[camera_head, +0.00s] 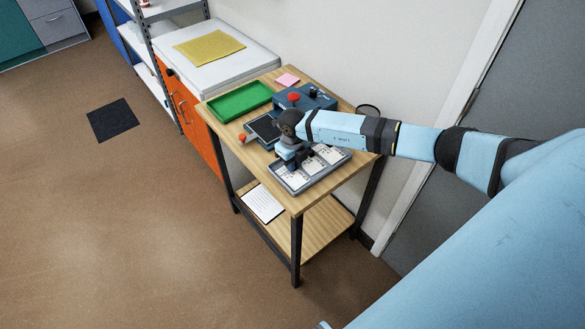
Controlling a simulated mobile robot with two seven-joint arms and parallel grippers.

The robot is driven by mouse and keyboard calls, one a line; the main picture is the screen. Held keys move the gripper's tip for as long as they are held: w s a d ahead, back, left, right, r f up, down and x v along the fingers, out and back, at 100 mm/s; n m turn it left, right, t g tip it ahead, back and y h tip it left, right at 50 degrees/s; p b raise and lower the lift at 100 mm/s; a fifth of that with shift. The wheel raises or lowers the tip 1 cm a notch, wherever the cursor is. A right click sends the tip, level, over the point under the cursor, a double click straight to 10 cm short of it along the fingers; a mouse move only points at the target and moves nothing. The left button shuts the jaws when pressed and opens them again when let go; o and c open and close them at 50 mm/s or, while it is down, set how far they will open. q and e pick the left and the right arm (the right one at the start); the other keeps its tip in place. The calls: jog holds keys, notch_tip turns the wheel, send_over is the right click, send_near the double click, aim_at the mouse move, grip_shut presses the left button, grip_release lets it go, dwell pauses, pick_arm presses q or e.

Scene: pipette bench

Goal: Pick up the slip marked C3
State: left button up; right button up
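A grey tray (283,187) sits at the front of the wooden bench and holds several white slips (314,170) with dark print. The print is too small to read, so I cannot tell which slip is C3. My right arm reaches in from the right, and my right gripper (287,163) points down at the tray's left end. The wrist hides the fingertips and part of the tray; whether the gripper is open or touches a slip cannot be told. My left gripper is not in view.
On the wooden bench (322,197) are a green tray (240,101), a blue box with a red knob (294,97), a dark device (262,128), a pink note (287,79) and a small orange-red object (242,138). A paper sheet (262,204) lies on the lower shelf.

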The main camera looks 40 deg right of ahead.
grip_shut()
jog(key=shift+r, duration=0.1)
